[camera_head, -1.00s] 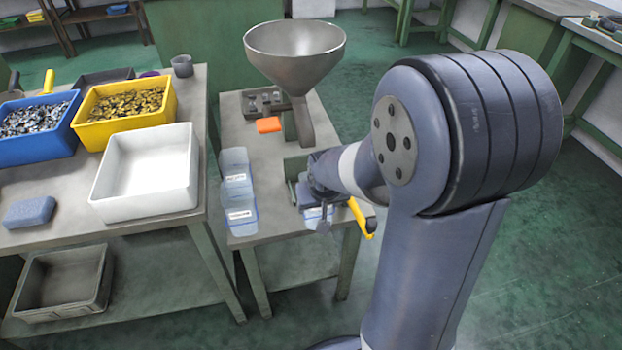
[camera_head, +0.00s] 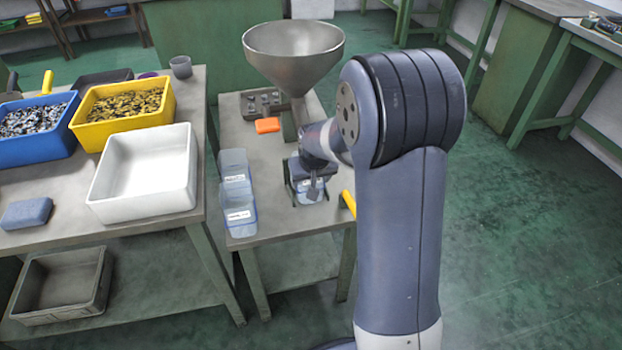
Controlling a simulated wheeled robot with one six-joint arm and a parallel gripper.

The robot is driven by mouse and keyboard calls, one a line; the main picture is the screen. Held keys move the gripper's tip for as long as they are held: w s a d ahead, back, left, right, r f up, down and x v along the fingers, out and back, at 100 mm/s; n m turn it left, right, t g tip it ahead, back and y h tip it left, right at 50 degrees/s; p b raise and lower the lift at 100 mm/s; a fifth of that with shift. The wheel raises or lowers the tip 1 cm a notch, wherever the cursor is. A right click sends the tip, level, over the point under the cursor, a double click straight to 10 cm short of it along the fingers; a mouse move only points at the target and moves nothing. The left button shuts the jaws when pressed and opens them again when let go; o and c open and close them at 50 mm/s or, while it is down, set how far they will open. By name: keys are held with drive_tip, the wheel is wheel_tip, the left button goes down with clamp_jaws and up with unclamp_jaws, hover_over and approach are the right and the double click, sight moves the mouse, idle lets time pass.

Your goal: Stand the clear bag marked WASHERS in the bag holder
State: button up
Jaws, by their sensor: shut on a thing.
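The bag holder (camera_head: 289,183) is a small dark open frame on the narrow table, below the funnel spout. My gripper (camera_head: 313,187) is over the holder, pointing down, shut on a clear bluish bag (camera_head: 309,196). The bag shows low between the holder's sides and looks roughly upright. Whether its bottom rests on the holder cannot be told. No marking on this bag can be read.
A steel funnel (camera_head: 294,60) rises behind the holder. An orange block (camera_head: 267,125) and a grey parts tray (camera_head: 262,103) lie behind. A yellow handle (camera_head: 348,204) is partly hidden by my arm. White (camera_head: 144,207), yellow (camera_head: 122,132) and blue bins (camera_head: 38,155) stand left. The front tabletop is clear.

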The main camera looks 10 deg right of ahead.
drive_tip(key=shift+f, duration=0.15)
drive_tip(key=o, duration=0.9)
drive_tip(key=shift+o, duration=0.2)
drive_tip(key=shift+r, duration=0.3)
drive_tip(key=p+v, duration=0.2)
drive_tip(key=v, duration=0.9)
drive_tip(key=shift+s+r, duration=0.2)
drive_tip(key=shift+r, duration=0.15)
